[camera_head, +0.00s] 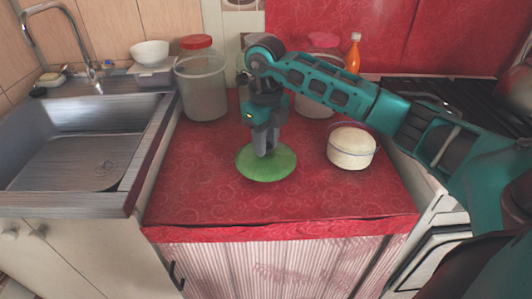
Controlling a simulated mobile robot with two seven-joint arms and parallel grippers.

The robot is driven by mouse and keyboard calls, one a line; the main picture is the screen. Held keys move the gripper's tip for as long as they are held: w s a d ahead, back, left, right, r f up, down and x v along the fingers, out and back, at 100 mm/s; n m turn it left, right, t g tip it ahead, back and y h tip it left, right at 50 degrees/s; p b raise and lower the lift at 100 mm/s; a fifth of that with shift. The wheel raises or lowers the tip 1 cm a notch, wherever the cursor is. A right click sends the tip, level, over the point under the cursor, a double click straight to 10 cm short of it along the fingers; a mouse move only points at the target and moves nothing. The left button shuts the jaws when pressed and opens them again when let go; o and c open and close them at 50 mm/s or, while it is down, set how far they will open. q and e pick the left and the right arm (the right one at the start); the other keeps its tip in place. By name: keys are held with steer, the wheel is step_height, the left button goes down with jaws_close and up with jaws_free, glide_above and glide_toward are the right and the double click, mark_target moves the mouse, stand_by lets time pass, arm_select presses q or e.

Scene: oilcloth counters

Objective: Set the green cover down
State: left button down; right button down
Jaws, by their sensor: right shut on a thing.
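The green cover (267,169) is a round, shallow dome over the red oilcloth counter, near its middle. My right gripper (265,152) points down from above and is shut on the top of the cover. The fingers hide the cover's grip point. I cannot tell whether the cover's rim touches the cloth or hangs just above it. My left gripper is not in view.
A round cream container (351,149) stands to the right of the cover. A clear bucket with a red lid (202,85) stands at the back left. An orange bottle (353,55) is behind my arm. A sink (75,150) lies left and a stove right. The front-left cloth (195,195) is clear.

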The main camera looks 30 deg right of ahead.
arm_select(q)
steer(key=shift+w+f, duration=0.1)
arm_select(e)
steer(key=shift+f, duration=1.8)
steer(key=shift+f+b, duration=0.15)
steer(key=shift+b, duration=0.15)
steer(key=c, duration=0.8)
jaws_free()
arm_select(q)
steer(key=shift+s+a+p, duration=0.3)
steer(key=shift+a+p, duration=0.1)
steer(key=shift+p, duration=0.5)
arm_select(e)
step_height(320, 180, up, 12)
steer(key=shift+r, duration=0.2)
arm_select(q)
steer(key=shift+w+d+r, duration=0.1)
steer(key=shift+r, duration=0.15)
